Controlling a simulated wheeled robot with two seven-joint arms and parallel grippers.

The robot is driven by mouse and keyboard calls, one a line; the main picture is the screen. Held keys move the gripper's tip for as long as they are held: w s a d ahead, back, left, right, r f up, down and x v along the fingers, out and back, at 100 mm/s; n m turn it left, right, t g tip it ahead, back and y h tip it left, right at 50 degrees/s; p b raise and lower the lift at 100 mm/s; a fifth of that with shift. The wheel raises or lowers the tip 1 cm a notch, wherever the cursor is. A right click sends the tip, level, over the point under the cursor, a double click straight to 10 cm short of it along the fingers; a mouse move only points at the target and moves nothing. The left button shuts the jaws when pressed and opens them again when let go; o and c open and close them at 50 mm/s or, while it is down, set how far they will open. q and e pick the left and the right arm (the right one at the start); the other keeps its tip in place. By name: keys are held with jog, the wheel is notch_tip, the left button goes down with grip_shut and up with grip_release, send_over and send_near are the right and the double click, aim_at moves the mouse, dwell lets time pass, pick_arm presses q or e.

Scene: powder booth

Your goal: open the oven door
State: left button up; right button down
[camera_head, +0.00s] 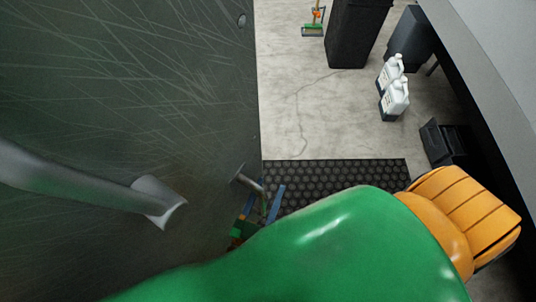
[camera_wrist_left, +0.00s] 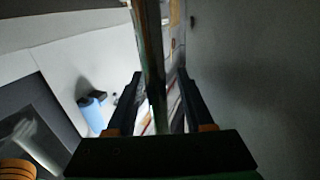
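A large dark grey-green scratched panel, apparently the oven door (camera_head: 150,90), fills the left of the head view. A thick grey bar (camera_head: 75,185) crosses it at the lower left and ends in a flared foot. A smaller metal fitting (camera_head: 246,181) shows near the panel's right edge, close to my left gripper (camera_head: 262,205). That gripper is partly hidden by my green arm. In the left wrist view its two dark fingers (camera_wrist_left: 160,108) stand apart, with a thin upright bar or edge (camera_wrist_left: 152,55) between them and gaps visible. I cannot tell whether they touch it. My right gripper is not in view.
A black studded mat (camera_head: 335,178) lies on the pale floor right of the panel. Two white jugs (camera_head: 394,95), a tall black bin (camera_head: 355,30) and a dark open box (camera_head: 443,140) stand farther right. A broom head (camera_head: 313,29) is at the top.

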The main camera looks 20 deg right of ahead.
aim_at(262, 209)
pick_arm(q)
jog(key=v, duration=0.7)
jog(key=shift+a, duration=0.1)
